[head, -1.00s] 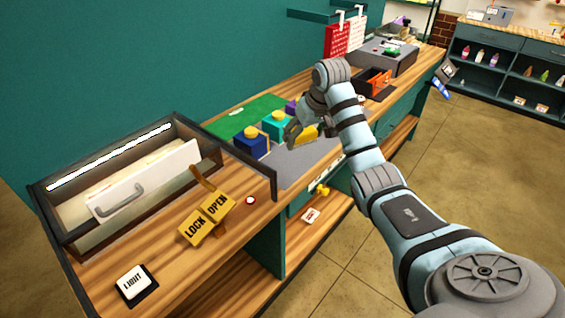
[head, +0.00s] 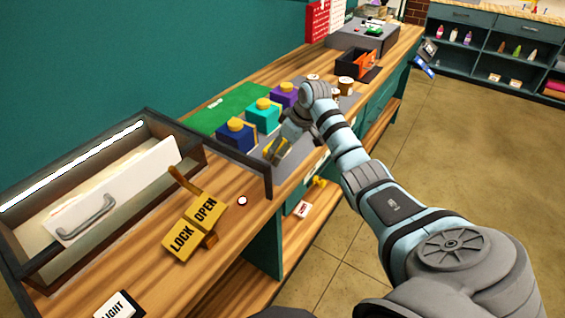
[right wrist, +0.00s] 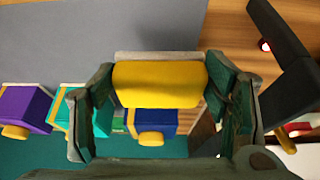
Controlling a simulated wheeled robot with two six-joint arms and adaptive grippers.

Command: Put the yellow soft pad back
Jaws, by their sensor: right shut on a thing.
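The yellow soft pad (right wrist: 160,85) is held between the two fingers of my right gripper in the right wrist view. A thin pale strip shows along its far edge. In the head view my right gripper (head: 277,149) is over the grey mat, close to the right of the blue box (head: 237,138). Only a little yellow shows between its fingers there. I cannot tell how high the pad is above the mat. My left gripper is not in view.
Teal (head: 262,117) and purple (head: 285,95) boxes with yellow knobs stand in line with the blue one. A dark-framed case (head: 268,178) with a white drawer front stands at left, beside the yellow LOCK/OPEN lever (head: 193,225). Small jars (head: 346,85) stand farther back.

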